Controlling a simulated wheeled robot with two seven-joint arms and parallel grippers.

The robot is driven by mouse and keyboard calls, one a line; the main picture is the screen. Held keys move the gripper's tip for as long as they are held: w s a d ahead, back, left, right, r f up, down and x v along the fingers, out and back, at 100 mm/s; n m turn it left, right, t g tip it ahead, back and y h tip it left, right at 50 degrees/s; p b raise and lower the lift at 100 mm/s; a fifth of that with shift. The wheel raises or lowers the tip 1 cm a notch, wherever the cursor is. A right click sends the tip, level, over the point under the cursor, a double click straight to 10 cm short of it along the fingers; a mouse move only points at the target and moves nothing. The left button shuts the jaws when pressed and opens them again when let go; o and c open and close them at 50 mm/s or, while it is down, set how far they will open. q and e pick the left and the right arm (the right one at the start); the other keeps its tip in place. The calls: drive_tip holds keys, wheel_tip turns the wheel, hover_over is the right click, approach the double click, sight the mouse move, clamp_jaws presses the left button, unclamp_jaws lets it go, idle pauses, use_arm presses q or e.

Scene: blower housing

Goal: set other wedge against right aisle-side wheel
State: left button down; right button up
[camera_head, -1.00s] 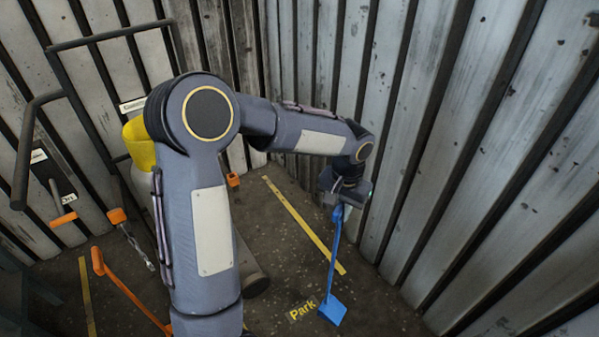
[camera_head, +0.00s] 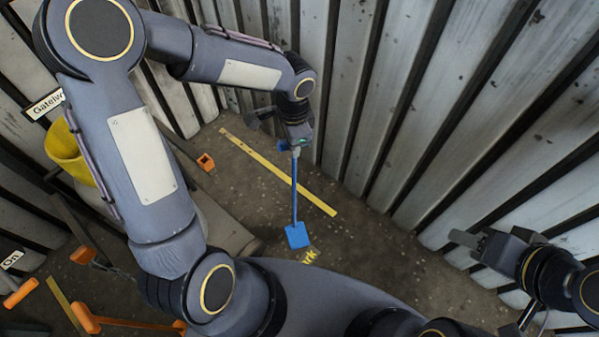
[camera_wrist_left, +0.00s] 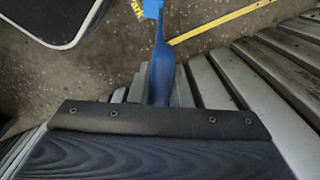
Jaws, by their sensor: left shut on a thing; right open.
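A blue wedge (camera_head: 297,236) on a long blue handle hangs from my left gripper (camera_head: 290,146), which is shut on the top of the handle. In the left wrist view the handle (camera_wrist_left: 162,72) runs away from the jaw and the wedge end is cut off at the top edge. The wedge is over or on the floor beside the yellow lettering; I cannot tell if it touches. My right gripper (camera_head: 492,280) is open and empty at the lower right. No wheel can be made out clearly; my left arm hides part of the left side.
A yellow floor line (camera_head: 280,173) runs beside the handle. Corrugated metal walls (camera_head: 450,110) close in at the back and right. A yellow bucket-like thing (camera_head: 64,152), an orange-handled tool (camera_head: 84,318) and a small orange piece (camera_head: 206,162) are at the left. Floor right of the wedge is bare.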

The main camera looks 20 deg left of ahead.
use_arm(q)
drive_tip(key=s+d+f+m, duration=0.2)
drive_tip(key=s+d+m, duration=0.2)
drive_tip(key=s+m, duration=0.55)
drive_tip(key=w+a+f+m+p, duration=0.2)
drive_tip(key=w+a, duration=0.6)
drive_tip(key=a, duration=0.5)
drive_tip(key=shift+f, duration=0.6)
drive_tip(key=shift+a, duration=0.1)
drive_tip(key=shift+s+a+f+b, duration=0.2)
drive_tip(key=shift+s+f, duration=0.1)
drive_tip(key=shift+s, duration=0.2)
drive_tip(key=shift+s+a+f+b, duration=0.1)
drive_tip(key=shift+s+a+f, duration=0.15)
drive_tip(key=shift+s, duration=0.25)
drive_tip(key=shift+s+a+f+b, duration=0.2)
drive_tip(key=shift+s+f, duration=0.1)
drive_tip(key=shift+s, duration=0.2)
drive_tip(key=c, duration=1.3)
unclamp_jaws()
